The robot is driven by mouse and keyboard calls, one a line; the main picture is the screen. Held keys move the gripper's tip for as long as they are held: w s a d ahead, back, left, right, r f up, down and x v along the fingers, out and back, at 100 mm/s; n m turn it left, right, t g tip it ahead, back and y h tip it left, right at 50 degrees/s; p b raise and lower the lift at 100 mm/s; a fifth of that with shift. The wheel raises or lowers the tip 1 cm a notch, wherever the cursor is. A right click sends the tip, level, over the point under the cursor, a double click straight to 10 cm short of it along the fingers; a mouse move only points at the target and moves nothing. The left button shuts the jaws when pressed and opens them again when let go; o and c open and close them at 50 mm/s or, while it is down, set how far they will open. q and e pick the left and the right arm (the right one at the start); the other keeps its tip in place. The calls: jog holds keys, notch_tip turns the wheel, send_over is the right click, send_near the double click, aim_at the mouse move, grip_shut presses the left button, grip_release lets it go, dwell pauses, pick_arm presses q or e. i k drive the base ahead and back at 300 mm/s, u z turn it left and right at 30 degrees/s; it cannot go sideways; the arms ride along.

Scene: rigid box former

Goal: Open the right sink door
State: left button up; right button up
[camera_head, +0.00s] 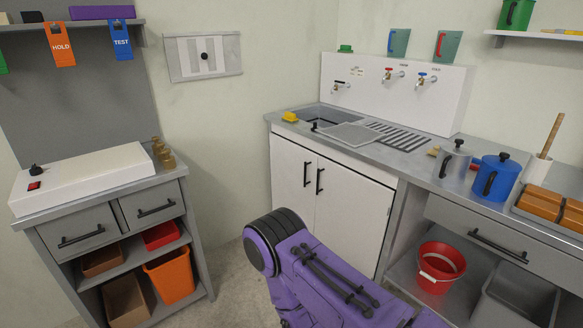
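The sink cabinet has two white doors, both shut. The right sink door (352,213) has a black vertical handle (320,181) near its left edge. The left sink door (289,178) has a matching handle (307,174) close beside it. A purple and black arm link of mine (325,280) reaches in from the bottom, in front of the cabinet, and overlaps the lower part of the right door in the picture. Neither of my grippers shows, so I cannot see whether they are open or shut.
The sink (330,116) and steel counter lie above the doors. To the right, a red bucket (440,267) and grey bin (515,299) stand under a drawer. A grey cabinet (85,231) stands at left. Bare floor (232,275) shows between the cabinets.

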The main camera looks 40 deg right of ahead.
aim_at(352, 210)
jog(key=z, duration=0.3)
jog(key=i, duration=1.05)
jog(key=z, duration=1.55)
jog(key=i, duration=0.8)
jog(key=z, duration=1.05)
jog(key=i, duration=0.25)
jog(key=z, duration=0.05)
